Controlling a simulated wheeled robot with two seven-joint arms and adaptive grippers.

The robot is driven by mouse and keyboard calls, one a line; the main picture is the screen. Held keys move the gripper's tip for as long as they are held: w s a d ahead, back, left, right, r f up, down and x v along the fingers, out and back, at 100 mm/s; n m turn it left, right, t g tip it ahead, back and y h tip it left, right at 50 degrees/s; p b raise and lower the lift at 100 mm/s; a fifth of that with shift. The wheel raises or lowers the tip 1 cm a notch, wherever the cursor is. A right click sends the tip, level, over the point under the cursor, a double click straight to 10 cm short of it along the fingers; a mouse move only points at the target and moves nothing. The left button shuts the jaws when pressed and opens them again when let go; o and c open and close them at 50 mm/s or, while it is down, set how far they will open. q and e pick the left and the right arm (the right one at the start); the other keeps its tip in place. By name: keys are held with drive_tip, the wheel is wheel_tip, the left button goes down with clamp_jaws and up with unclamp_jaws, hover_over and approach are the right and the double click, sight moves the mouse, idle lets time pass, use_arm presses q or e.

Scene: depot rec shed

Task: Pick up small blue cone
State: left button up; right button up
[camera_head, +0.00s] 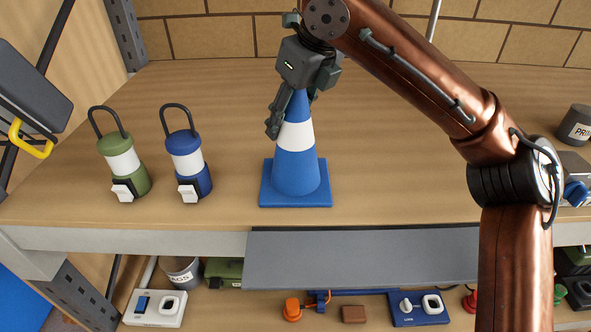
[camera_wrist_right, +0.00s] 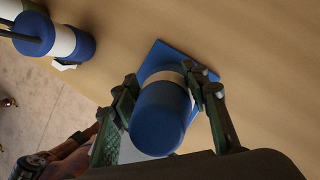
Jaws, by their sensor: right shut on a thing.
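The blue cone (camera_head: 296,172) with a white band and a square blue base stands upright on the wooden bench top. My right gripper (camera_head: 291,112) reaches down to it from above, with its fingers on either side of the cone's upper part; one finger is partly hidden behind the tip. In the right wrist view the blue cone (camera_wrist_right: 160,120) sits between the two fingers of the right gripper (camera_wrist_right: 165,92), which is shut on it. The base looks to rest on the bench, with no clear gap below it. My left gripper is not in view.
A blue lantern (camera_head: 187,164) and a green lantern (camera_head: 123,163) stand left of the cone. A dark tin (camera_head: 575,127) is at the far right. The bench (camera_head: 420,130) is clear right of the cone. A lower shelf holds several small items, including an orange one (camera_head: 292,309).

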clamp_jaws()
drive_tip(key=shift+r, duration=0.15)
idle(0.4)
